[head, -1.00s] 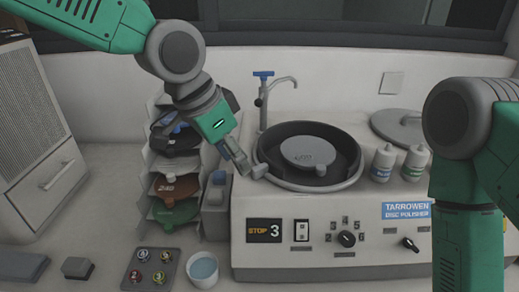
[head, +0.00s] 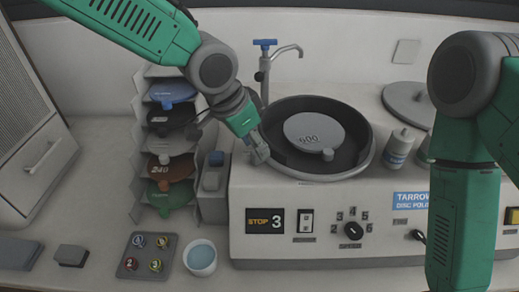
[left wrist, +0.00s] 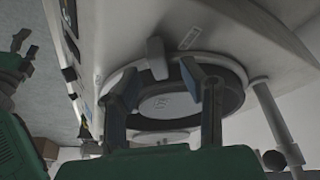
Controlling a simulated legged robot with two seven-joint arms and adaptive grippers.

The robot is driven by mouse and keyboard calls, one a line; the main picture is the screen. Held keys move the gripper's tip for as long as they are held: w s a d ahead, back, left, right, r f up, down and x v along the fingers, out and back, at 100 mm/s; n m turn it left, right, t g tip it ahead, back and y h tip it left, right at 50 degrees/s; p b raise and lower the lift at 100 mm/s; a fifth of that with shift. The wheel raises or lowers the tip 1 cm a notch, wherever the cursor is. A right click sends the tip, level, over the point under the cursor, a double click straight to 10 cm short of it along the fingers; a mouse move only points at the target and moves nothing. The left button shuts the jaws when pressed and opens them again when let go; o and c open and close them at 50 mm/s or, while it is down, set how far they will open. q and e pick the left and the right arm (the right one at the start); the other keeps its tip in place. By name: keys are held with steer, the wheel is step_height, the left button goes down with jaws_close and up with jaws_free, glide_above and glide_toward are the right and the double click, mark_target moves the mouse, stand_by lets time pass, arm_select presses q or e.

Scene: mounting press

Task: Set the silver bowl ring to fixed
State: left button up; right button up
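The silver bowl ring (head: 330,178) runs around the black bowl (head: 352,155) on top of the disc polisher. It also shows in the left wrist view (left wrist: 225,64), with a grey lug (left wrist: 157,58) on its edge. My left gripper (head: 258,152) is at the ring's left side in the head view and covers the lug's area. In the left wrist view its two fingers (left wrist: 160,88) are spread, with the lug between and just beyond their tips; I see no clear contact. A grey disc marked 600 (head: 308,130) lies in the bowl.
A tap with a blue handle (head: 265,75) stands behind the bowl. A rack of coloured discs (head: 172,168) stands left of the polisher. The front panel has a display reading STOP 3 (head: 265,221).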

arm_select(q)
steer(key=shift+x, duration=1.25)
steer(key=shift+s+f, duration=0.1)
steer(key=shift+f, duration=0.2)
jaws_close()
